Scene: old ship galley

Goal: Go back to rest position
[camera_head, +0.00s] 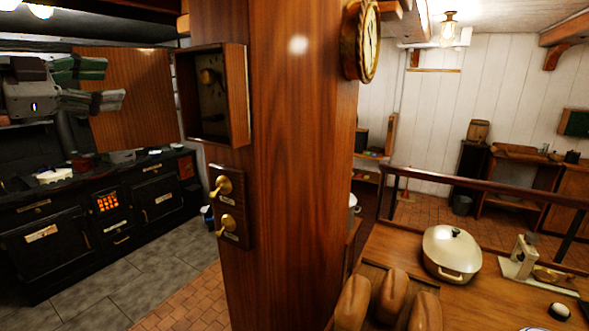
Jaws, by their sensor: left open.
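My left gripper (112,83) is raised at the upper left, its arm coming in from the left edge. Its two fingers are spread apart, with nothing between them. It hangs in the air in front of the black stove's side of the room, left of the wooden pillar. My right gripper does not show.
A wide wooden pillar (285,190) stands close in the middle, with two brass levers (226,225) and an open wooden box (240,95). A black stove (105,210) stands left. A counter at right holds a lidded pot (451,253) and bread loaves (393,293).

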